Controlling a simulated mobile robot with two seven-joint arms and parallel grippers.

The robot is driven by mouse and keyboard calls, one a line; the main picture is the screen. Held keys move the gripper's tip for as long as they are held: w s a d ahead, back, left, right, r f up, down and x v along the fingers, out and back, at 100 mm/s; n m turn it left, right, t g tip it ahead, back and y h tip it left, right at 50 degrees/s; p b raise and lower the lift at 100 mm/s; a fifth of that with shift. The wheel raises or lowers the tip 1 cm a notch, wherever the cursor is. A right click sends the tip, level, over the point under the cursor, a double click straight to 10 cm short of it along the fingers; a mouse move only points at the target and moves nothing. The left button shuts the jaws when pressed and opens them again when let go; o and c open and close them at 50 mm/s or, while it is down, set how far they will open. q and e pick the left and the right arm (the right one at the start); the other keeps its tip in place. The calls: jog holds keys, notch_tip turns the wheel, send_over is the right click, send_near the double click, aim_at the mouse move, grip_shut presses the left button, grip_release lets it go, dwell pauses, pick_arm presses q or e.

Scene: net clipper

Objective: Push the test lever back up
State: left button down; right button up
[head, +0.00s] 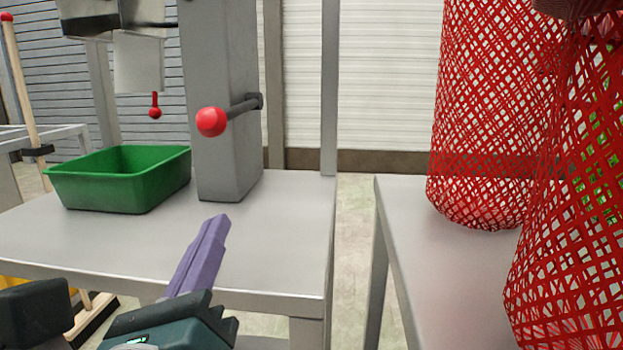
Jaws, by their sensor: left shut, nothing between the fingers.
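The test lever (240,108) is a dark rod with a red ball knob (211,122). It sticks out from the side of the grey column (222,60) of the net clipper, roughly level and tilted slightly down toward the knob. My left gripper (214,232) has purple fingers, shut with nothing between them. It is in front of the table, below the lever and apart from it, fingers pointing up and away. My right gripper is not in view.
A green bin (120,180) stands on the grey table (285,215), left of the column. A small red knob (155,112) hangs above it. Red net bags (490,110) hang over a second table (440,260) at right. A gap separates the tables.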

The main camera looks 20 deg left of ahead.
pick_arm(q)
jog(key=x, duration=1)
jog(key=shift+s+a+r+p, duration=0.1)
jog(key=shift+a+r+p, duration=0.15)
jog(key=shift+r, duration=0.35)
jog(key=shift+s+a+r+p, duration=0.15)
jog(key=shift+a+r+p, duration=0.1)
jog(key=shift+r, duration=0.35)
jog(key=shift+s+a+r+p, duration=0.1)
jog(key=shift+a+r+p, duration=0.15)
jog(key=shift+r, duration=0.35)
